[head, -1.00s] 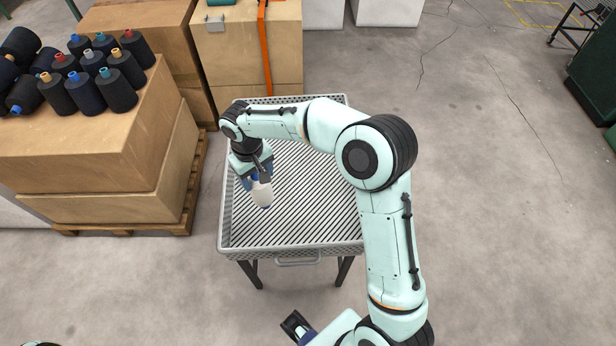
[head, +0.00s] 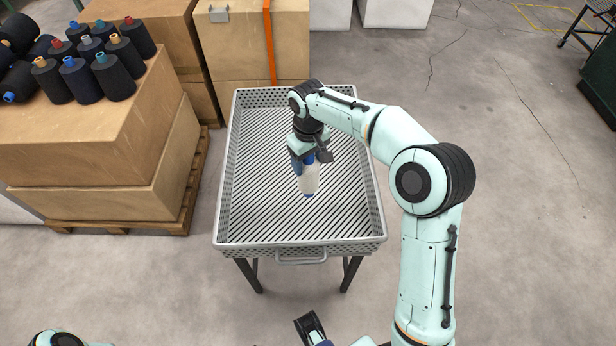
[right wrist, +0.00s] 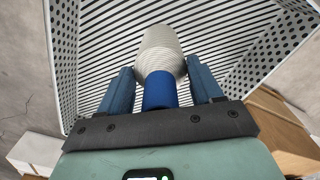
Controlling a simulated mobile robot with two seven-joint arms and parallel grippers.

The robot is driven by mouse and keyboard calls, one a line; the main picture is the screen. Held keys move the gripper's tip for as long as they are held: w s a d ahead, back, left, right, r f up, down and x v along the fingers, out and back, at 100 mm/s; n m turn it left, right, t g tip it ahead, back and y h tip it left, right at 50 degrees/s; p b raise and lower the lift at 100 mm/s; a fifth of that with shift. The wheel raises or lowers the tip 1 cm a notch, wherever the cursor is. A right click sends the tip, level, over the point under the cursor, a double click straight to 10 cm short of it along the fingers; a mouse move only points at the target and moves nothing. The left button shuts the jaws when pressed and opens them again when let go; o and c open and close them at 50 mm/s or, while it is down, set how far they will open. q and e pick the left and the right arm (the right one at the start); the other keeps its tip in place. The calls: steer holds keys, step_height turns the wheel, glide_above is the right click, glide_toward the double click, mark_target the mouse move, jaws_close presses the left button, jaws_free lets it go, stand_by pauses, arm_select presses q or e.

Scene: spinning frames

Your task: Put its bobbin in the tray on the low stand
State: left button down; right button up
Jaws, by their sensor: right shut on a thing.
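My right gripper (head: 308,163) is shut on a bobbin (head: 308,182) of cream yarn with a blue core. The right wrist view shows the cream yarn (right wrist: 160,52) pointing away from me and the blue core (right wrist: 160,90) between the two blue fingers (right wrist: 160,88). The grey tray (head: 228,175) has perforated walls and a slatted floor, and rests on a low dark-legged stand (head: 249,275). The bobbin is within the tray's outline, near its middle. I cannot tell its height above the floor.
Cardboard boxes (head: 100,160) on a wooden pallet (head: 185,215) stand left of the tray, with several dark bobbins (head: 82,80) on top. A taller box (head: 250,50) stands behind the tray. The tray looks otherwise empty.

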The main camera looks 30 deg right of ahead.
steer(key=shift+f+b, duration=0.5)
steer(key=shift+f, duration=3.1)
steer(key=o, duration=1.6)
steer(key=shift+o, duration=0.2)
step_height(320, 180, up, 12)
steer(key=shift+a+r+p, duration=0.1)
steer(key=shift+r+p, duration=0.05)
steer(key=shift+p, duration=0.95)
